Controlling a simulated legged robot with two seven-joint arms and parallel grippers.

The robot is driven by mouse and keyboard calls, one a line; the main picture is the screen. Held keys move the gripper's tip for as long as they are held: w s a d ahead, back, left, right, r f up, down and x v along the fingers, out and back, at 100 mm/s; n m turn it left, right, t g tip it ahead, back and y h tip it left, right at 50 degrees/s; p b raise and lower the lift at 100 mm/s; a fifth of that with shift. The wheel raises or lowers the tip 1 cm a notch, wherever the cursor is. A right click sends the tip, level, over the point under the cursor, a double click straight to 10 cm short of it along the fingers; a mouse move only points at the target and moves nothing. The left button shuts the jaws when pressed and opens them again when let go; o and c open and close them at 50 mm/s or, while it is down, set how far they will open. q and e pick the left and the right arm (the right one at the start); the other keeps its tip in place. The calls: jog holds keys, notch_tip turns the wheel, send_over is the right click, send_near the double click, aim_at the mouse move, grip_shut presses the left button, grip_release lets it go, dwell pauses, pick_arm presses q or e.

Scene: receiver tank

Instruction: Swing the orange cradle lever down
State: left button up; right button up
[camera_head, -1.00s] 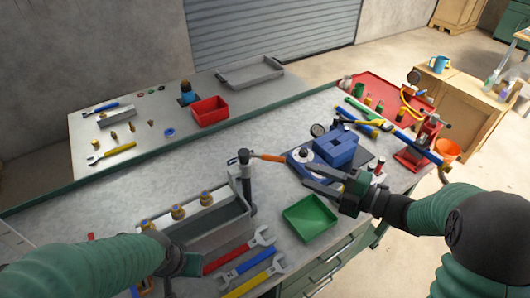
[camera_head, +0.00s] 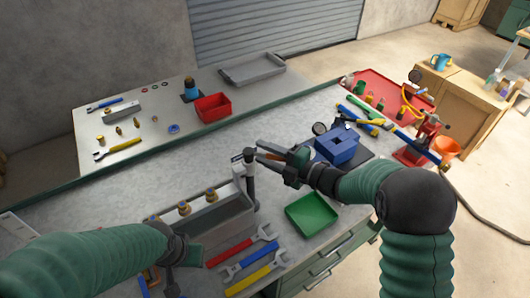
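A green tray (camera_head: 311,214) and red, blue and yellow wrenches (camera_head: 250,262) lie in front. A blue block (camera_head: 336,146) sits to the right of my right gripper. A red tray (camera_head: 380,96) with tools is at the back right. The bench behind the tank is clear.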

jog(key=shift+w+d, duration=0.1)
jog(key=shift+d, duration=0.45)
jog(key=c, duration=0.6)
jog(key=shift+c, duration=1.1)
jog(key=shift+a, duration=0.1)
grip_shut()
jog(key=shift+s+a+f, duration=0.15)
jog(key=shift+s+f, duration=0.05)
